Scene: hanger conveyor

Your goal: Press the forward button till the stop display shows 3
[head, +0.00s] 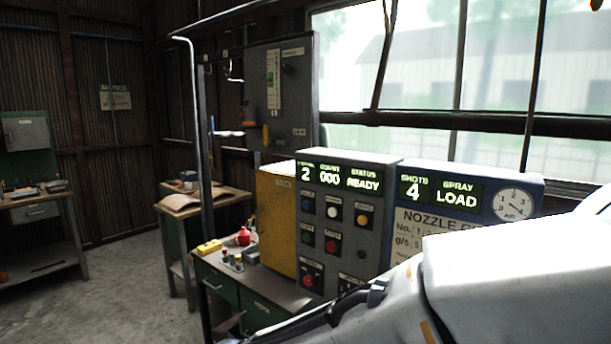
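The grey control panel (345,230) stands on a bench at the centre of the head view. Its stop display (306,173) reads 2, beside a count of 000 and a READY status. Below are several buttons: a white one (333,212), a yellow one (362,220), a dark blue one (307,206), a red one (331,247) and a large red one (308,281). Their labels are too small to read, so I cannot tell which is forward. My white arm crosses the lower right and hides the panel's lower right part. I see no fingertips of either gripper.
A blue-framed unit (525,185) right of the panel reads SHOTS 4 and SPRAY LOAD, with a round gauge (514,205). A yellow box side (276,222) adjoins the panel. A red pot (243,237) and a metal post (199,150) stand to the left. Floor is clear farther left.

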